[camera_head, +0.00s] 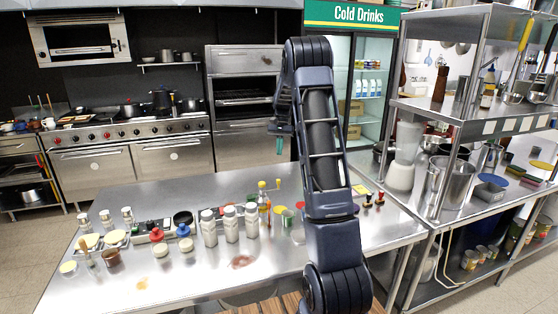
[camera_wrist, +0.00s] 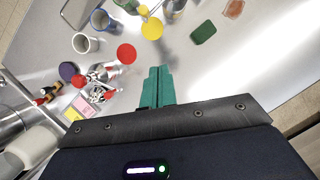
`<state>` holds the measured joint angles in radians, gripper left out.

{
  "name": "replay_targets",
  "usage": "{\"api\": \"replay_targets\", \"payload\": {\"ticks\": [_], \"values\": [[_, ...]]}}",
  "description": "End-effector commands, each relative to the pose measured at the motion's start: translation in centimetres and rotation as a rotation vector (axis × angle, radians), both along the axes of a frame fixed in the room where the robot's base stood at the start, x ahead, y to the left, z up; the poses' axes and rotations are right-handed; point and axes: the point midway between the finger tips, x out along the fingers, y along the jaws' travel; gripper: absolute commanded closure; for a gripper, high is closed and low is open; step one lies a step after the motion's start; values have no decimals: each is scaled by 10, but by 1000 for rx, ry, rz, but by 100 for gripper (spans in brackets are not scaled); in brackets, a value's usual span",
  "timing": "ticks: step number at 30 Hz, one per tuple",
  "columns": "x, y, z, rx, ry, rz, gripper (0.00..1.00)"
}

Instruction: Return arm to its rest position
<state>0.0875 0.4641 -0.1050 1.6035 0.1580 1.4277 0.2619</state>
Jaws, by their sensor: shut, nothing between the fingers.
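My arm rises from the bottom of the head view, bent at its top, above the steel table (camera_head: 220,275). My gripper (camera_head: 279,144) hangs at the left of the arm's upper end, clear of the table. In the wrist view my gripper's green fingers (camera_wrist: 158,84) are together, with nothing between them. Below them the wrist view shows the grey tabletop (camera_wrist: 170,60). The lower end of my arm hides part of the table in the head view.
White-bodied shakers (camera_head: 230,224), a yellow bottle (camera_head: 264,202) and several small jars stand on the table. A steel shelf unit (camera_head: 440,112) stands close at the right with a blender (camera_head: 402,165). A green sponge (camera_wrist: 203,32) and red disc (camera_wrist: 126,53) lie below the gripper.

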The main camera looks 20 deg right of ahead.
Motion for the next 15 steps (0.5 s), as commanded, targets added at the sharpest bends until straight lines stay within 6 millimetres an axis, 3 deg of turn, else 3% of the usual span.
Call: {"api": "replay_targets", "payload": {"ticks": [9,15], "values": [[3,-2,15,0,-2,1,100],[-17,6,36,-3,-44,23,100]]}}
